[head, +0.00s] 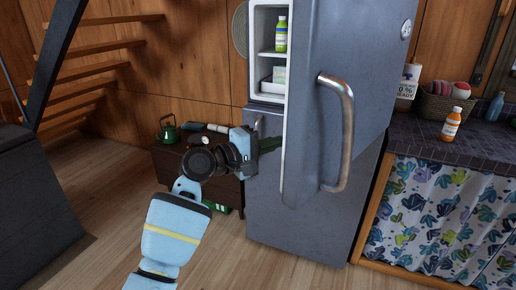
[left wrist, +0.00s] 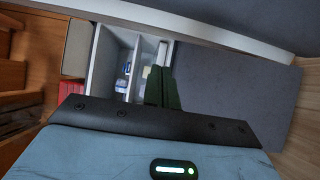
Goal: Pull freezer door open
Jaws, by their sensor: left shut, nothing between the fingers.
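The grey refrigerator's upper freezer door (head: 330,110) stands partly open, swung toward me, with a curved metal handle (head: 345,130) on its outer face. Contact with the door cannot be told. My right gripper is not in view.
A counter (head: 440,145) with an orange bottle (head: 452,124) and a basket (head: 440,105) stands right of the refrigerator. A low dark cabinet with a green kettle (head: 168,128) stands behind my left arm. Stairs (head: 95,50) rise at left. Wooden floor (head: 110,220) is clear at front left.

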